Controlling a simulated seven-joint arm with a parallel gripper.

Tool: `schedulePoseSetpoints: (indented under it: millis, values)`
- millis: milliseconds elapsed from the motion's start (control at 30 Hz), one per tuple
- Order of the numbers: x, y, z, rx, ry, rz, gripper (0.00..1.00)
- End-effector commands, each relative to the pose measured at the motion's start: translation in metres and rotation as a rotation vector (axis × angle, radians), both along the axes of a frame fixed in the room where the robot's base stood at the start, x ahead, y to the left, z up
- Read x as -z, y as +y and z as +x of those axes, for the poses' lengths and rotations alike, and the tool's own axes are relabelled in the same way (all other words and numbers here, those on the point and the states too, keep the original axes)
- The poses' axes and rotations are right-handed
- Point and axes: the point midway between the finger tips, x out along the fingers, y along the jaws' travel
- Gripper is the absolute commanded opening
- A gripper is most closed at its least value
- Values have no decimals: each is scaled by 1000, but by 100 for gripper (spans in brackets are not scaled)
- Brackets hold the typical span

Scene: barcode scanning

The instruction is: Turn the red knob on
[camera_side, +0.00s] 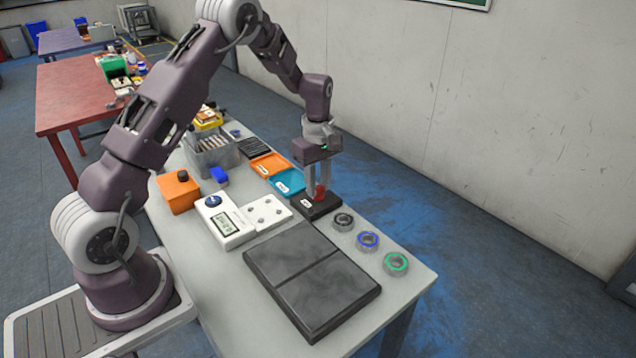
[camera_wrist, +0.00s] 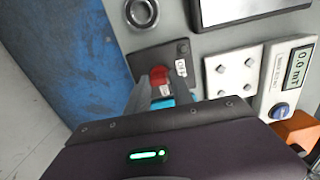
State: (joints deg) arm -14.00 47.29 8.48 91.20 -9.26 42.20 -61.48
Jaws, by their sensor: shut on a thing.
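The red knob (camera_side: 320,192) sits on a small dark box (camera_side: 312,211) on the grey table. My gripper (camera_side: 318,190) points down over the box, with its two fingers around the red knob, and is shut on it. In the wrist view the red knob (camera_wrist: 160,76) shows between the two fingertips (camera_wrist: 160,82), on the dark box (camera_wrist: 148,56). A white label and a small dark part show on the box beside the knob. The knob's exact angle cannot be told.
Grey, blue and green rings (camera_side: 396,263) lie right of the box. A large dark plate (camera_side: 312,278) lies in front. A white meter (camera_side: 224,222), a white panel (camera_side: 267,213), an orange box (camera_side: 178,192), and blue (camera_side: 287,182) and orange trays (camera_side: 268,165) stand nearby.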

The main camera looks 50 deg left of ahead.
Motion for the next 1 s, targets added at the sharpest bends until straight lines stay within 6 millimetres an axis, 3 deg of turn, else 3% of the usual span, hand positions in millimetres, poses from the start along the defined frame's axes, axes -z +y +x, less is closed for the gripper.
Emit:
schedulePoseSetpoints:
  millis: [267, 1000]
  values:
    - [-1, 0, 0, 171, -1, -1, 0]
    - [-1, 0, 1, 873, -2, 1, 0]
